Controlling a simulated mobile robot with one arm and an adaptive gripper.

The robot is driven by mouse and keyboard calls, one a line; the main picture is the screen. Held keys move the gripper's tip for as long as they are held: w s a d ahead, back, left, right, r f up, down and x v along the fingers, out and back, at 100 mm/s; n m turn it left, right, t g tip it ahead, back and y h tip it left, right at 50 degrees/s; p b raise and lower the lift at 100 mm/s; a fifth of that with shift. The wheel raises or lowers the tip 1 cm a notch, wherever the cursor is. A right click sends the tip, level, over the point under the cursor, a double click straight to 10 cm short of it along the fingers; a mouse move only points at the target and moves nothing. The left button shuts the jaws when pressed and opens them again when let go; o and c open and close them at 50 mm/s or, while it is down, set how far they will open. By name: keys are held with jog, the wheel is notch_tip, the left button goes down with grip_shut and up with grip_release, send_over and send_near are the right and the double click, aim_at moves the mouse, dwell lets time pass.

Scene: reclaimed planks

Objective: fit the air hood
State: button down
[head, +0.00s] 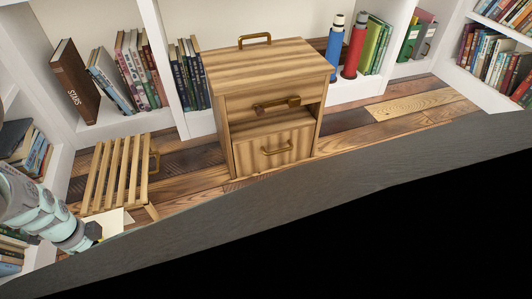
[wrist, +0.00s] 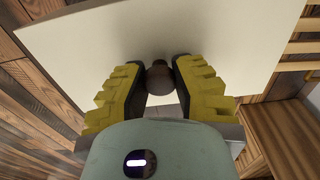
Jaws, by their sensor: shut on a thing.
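My gripper (wrist: 160,75) is shut on a dark round knob (wrist: 159,84) in the wrist view. The knob stands on a flat cream panel (wrist: 225,35), which may be the air hood; its underside is hidden. In the head view my gripper (head: 94,232) is at the lower left, and part of the cream panel (head: 118,218) shows beside it. The panel is at the near end of a low slatted wooden rack (head: 118,172). I cannot tell whether they touch.
A wooden cabinet (head: 262,68) with brass handles stands in the middle, with an open gap above its lower drawer. White shelves with books line the back and sides. A blue bottle (head: 335,50) and a red bottle (head: 354,50) stand behind the cabinet. Plank floor (head: 190,160) lies between rack and cabinet.

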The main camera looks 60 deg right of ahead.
notch_tip(320, 180, down, 13)
jog(key=b, duration=1.1)
jog(key=shift+r, duration=0.1)
jog(key=c, duration=0.8)
grip_release()
jog(key=shift+r, duration=0.15)
